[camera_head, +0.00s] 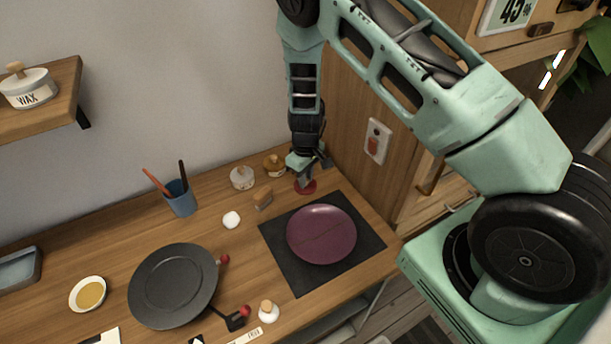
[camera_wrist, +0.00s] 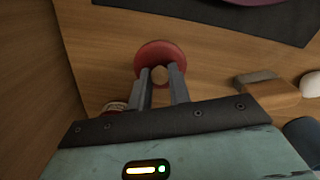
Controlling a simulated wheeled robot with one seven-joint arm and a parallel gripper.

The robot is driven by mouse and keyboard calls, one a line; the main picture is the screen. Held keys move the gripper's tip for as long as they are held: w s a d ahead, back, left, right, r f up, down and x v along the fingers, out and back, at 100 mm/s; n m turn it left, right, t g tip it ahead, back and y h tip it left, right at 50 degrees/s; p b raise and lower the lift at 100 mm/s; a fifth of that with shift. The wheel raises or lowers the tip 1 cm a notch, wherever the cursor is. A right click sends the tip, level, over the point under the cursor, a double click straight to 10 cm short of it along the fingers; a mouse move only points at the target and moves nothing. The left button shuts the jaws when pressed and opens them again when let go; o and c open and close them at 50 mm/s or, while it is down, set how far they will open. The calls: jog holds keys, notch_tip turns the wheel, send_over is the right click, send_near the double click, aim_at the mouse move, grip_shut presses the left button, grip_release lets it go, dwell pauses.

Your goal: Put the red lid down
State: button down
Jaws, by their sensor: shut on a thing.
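The red lid (camera_wrist: 160,53) is a small round disc with a pale wooden knob. In the head view the red lid (camera_head: 306,187) is at the back right of the wooden counter, just behind the dark mat. My gripper (camera_wrist: 162,76) is shut on the lid's knob, fingers on either side of it. In the head view my gripper (camera_head: 305,179) points down, with the lid beneath it. The lid is low over or on the counter; I cannot tell whether it touches.
A dark mat (camera_head: 285,268) with a purple plate (camera_head: 321,234) lies in front. A wooden side wall (camera_head: 352,150) rises close on the right.

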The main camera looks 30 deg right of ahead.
jog(key=shift+f, duration=0.1)
jog(key=shift+f, duration=0.15)
jog(key=c, duration=1.3)
grip_release()
jog(key=shift+r, duration=0.2)
